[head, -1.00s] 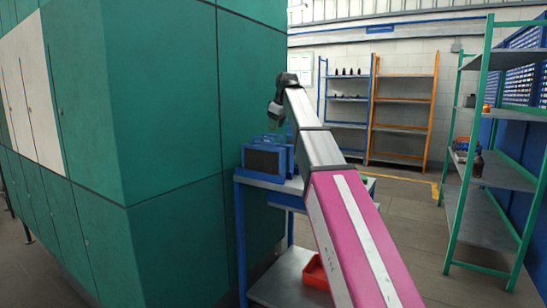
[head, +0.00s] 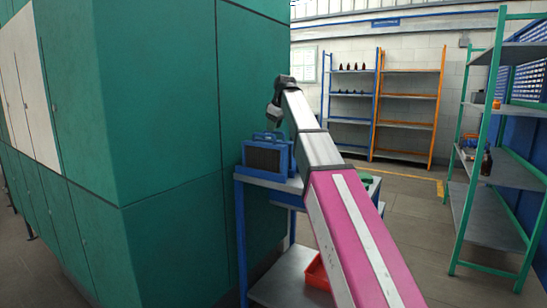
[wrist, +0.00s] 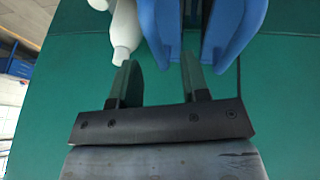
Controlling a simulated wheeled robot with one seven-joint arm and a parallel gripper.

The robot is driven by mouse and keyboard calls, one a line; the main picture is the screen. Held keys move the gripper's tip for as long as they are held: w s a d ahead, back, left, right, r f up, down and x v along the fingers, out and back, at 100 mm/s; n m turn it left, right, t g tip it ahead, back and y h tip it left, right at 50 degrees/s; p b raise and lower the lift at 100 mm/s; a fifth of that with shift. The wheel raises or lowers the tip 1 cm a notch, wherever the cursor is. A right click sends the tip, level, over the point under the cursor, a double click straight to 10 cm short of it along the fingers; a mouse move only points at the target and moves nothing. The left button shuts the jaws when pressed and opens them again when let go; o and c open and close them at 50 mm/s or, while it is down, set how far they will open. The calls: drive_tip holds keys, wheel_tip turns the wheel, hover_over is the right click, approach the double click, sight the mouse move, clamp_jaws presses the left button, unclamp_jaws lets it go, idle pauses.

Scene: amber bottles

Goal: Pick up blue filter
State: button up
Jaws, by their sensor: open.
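The blue filter (head: 264,158) has a blue frame, a dark front panel and handle-like tops. It stands on the blue-framed table (head: 262,183) beside the green cabinet in the head view. More than one blue unit may stand there, one behind another. My gripper (head: 273,116) is above and slightly right of it, apart from it. In the wrist view, my gripper (wrist: 159,64) is open with nothing between the fingers. Blue parts (wrist: 200,28) show beyond the fingertips, cut by the top edge, and I cannot tell how far off they are.
The tall green cabinet (head: 165,130) stands close on the left of the table. A white bottle-like thing (wrist: 124,30) is near the left finger. A red bin (head: 317,272) sits on the lower shelf. Green-framed shelving (head: 487,150) stands right, with open floor between.

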drive_tip(key=x, duration=0.4)
clamp_jaws()
drive_tip(key=shift+r, duration=0.1)
